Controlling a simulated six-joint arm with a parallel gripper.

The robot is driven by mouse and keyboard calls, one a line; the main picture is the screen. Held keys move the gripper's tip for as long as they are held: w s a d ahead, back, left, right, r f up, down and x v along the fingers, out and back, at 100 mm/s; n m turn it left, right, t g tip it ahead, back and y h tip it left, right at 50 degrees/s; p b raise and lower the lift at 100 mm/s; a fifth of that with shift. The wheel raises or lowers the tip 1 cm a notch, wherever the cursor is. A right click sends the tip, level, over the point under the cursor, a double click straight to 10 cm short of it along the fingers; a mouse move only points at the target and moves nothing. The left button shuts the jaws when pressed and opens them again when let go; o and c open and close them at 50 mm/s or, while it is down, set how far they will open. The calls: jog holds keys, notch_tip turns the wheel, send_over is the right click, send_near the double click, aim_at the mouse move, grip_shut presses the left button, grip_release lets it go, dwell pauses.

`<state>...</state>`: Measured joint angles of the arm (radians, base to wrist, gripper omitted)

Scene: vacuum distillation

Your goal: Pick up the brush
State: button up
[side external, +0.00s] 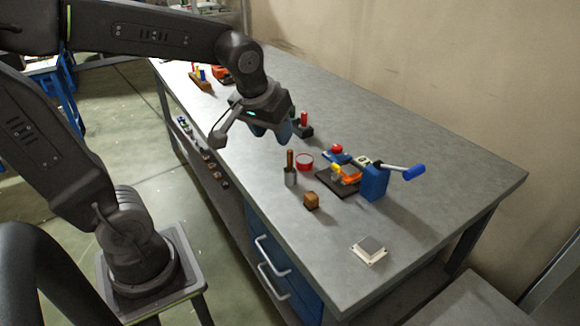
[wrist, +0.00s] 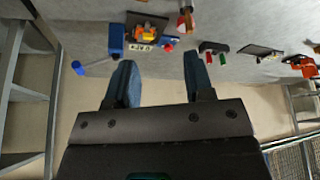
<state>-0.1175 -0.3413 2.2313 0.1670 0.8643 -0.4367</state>
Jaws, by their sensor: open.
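What looks like the brush (side external: 290,158) has a brown upright handle and stands in a small grey cup (side external: 290,177) on the bench in the side external view. Its lower part is hidden in the cup. My gripper (side external: 271,134) hangs above the bench, up and to the left of the cup in that view, apart from it. In the wrist view my gripper (wrist: 158,62) has its two blue fingers spread with nothing between them. I cannot surely pick out the brush in the wrist view.
A red-topped device (side external: 303,125) is close to my gripper. A flat square plate (side external: 370,250) lies nearer the front. The bench's right side is clear.

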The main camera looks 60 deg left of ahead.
aim_at(290, 151)
jog(key=w+a+f+n, duration=0.1)
jog(key=w+a+f, duration=0.2)
jog(key=f, duration=0.1)
jog(key=w+a+f+n+g+y, duration=0.1)
jog(key=w+a+f+n, duration=0.1)
jog(key=w+a+f, duration=0.2)
jog(key=w+a+f+n, duration=0.2)
jog(key=w+a+f, duration=0.1)
jog(key=shift+w+a+f+g+y, duration=0.25)
jog(key=shift+w+f+g+y, duration=0.05)
jog(key=shift+w+f+g, duration=0.1)
jog(key=shift+x, duration=3.15)
jog(key=shift+s+d+f, duration=0.1)
jog(key=shift+s, duration=0.05)
grip_shut()
